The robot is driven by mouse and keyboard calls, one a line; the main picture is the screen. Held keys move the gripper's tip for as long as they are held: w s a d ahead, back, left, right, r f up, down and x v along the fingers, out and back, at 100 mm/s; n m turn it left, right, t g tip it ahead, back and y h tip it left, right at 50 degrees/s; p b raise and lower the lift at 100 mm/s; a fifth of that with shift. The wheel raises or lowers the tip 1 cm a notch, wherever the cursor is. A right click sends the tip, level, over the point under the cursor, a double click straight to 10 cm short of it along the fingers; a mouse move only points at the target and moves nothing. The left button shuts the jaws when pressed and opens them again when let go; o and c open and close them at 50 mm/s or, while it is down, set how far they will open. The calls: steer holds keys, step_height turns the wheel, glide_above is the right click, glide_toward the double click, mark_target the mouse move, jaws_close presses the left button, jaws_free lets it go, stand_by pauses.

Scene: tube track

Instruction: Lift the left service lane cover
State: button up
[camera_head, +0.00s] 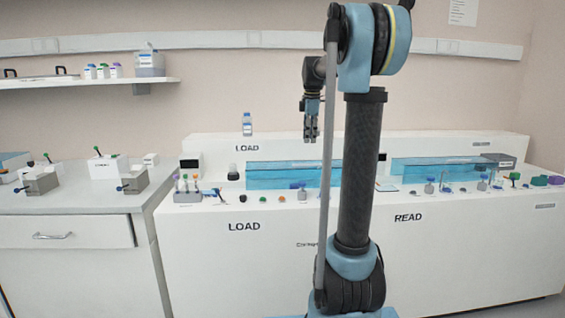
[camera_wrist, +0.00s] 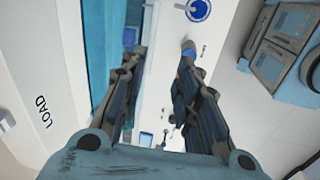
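The left service lane cover (camera_head: 285,175) is a long, see-through blue panel on the white bench, right of the small LOAD station. My arm hides its right part. It looks closed, lying along the lane. A similar blue cover (camera_head: 430,170) is on the right, above READ. My gripper (camera_head: 311,138) hangs above and behind the left cover's right half, fingers pointing down, apart from it. In the wrist view my gripper (camera_wrist: 160,48) has its fingers spread with nothing between them. A blue strip (camera_wrist: 98,40), probably the cover, runs beside the left finger.
A rack of coloured tubes (camera_head: 187,190) stands left of the cover. Small bottles and caps line the bench's front edge. A blue-capped bottle (camera_head: 247,124) stands on the back ledge above LOAD. A wall shelf (camera_head: 90,82) is at upper left.

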steer(key=s+f+m, duration=0.5)
steer(key=s, duration=0.7)
steer(key=s+f+m, duration=0.4)
steer(key=s+f, duration=0.2)
steer(key=s, duration=0.5)
steer(key=s+f+m, duration=0.8)
steer(key=s+f, duration=0.9)
steer(key=w+a+r+n, duration=0.1)
steer(key=w+r+n, duration=0.8)
steer(key=w+r, duration=1.1)
steer(key=w+r+n, duration=0.5)
steer(key=w+r, duration=0.1)
steer(key=w, duration=0.4)
steer(key=w+r+n, duration=0.4)
steer(key=w+r, duration=0.3)
steer(key=w, duration=0.3)
glide_toward(304, 172)
steer(key=f, duration=0.1)
steer(key=s+f, duration=0.1)
steer(key=f, duration=0.1)
steer(key=shift+s+a, duration=0.25)
steer(key=shift+a, duration=0.05)
jaws_close()
